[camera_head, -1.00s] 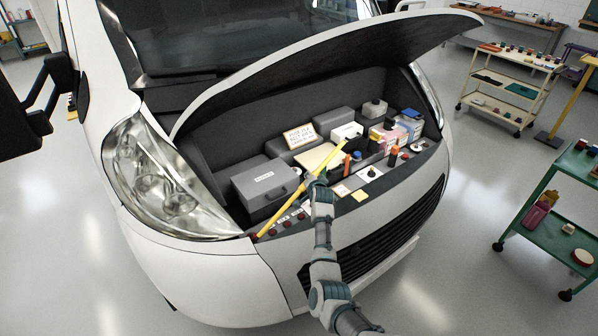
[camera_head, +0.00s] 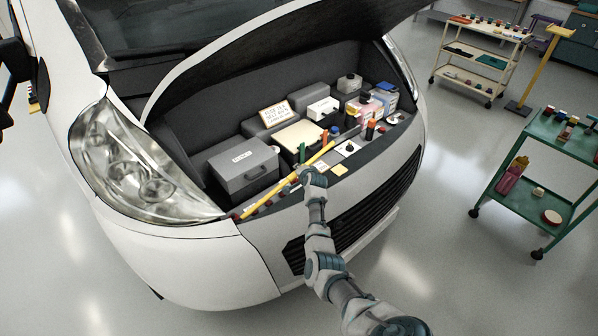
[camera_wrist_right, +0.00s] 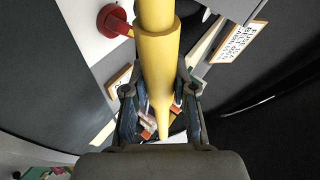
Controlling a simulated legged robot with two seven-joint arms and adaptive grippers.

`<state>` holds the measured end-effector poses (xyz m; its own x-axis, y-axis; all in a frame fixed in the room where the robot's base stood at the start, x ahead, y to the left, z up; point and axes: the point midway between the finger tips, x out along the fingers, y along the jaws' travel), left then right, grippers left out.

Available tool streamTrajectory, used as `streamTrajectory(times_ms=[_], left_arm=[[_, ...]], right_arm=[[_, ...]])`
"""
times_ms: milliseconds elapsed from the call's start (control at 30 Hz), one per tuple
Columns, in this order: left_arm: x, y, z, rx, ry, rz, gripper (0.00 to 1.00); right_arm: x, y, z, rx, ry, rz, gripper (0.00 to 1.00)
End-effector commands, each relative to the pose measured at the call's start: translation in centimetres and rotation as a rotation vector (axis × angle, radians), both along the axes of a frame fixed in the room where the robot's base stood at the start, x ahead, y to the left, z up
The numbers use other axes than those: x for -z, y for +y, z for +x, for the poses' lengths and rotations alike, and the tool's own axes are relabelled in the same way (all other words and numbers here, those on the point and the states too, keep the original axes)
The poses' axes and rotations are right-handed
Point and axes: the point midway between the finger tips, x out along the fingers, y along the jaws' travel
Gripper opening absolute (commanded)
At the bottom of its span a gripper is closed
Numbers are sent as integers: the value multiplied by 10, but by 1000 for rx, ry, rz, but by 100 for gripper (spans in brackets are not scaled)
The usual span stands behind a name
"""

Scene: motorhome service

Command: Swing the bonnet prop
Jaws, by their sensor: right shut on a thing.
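The bonnet prop (camera_head: 262,199) is a yellow rod. It slants from the left front edge of the engine bay up to the right, its free end over the bay. My right gripper (camera_head: 306,172) is shut on it along its length. In the right wrist view the yellow prop (camera_wrist_right: 157,60) runs between both fingers of the right gripper (camera_wrist_right: 160,92). The bonnet (camera_head: 290,48) stands raised above the bay, and the prop's free end is apart from it. My left gripper is not in view.
In the bay are a grey lidded box (camera_head: 243,170), a small sign (camera_head: 276,114), a white box (camera_head: 323,108) and several bottles and caps. A green trolley (camera_head: 565,140) stands at the right, a cream trolley (camera_head: 485,60) behind it. The floor in front is clear.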

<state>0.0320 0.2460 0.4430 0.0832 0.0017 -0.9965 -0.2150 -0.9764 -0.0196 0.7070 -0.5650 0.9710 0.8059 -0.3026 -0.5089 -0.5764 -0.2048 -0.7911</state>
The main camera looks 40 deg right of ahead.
Motion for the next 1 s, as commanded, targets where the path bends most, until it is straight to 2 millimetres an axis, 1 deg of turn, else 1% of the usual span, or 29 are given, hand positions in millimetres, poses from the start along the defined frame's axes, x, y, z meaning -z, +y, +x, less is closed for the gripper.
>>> streamTrajectory(times_ms=[67,100,167,200,500,667,767,1000], left_arm=[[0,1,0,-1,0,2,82],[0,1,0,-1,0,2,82],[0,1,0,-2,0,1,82],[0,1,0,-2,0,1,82],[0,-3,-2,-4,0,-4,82],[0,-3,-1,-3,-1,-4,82],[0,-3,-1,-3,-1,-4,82],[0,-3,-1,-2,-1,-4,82]], right_arm=[[3,3,1,-6,4,6,0],[3,3,1,-6,4,6,36],[3,3,1,-6,4,6,51],[2,3,1,-5,3,6,53],[2,2,0,-4,3,5,53],[-3,4,-7,-4,2,3,53],[-8,8,-17,-4,2,3,53],[-30,21,-52,-3,2,4,53]])
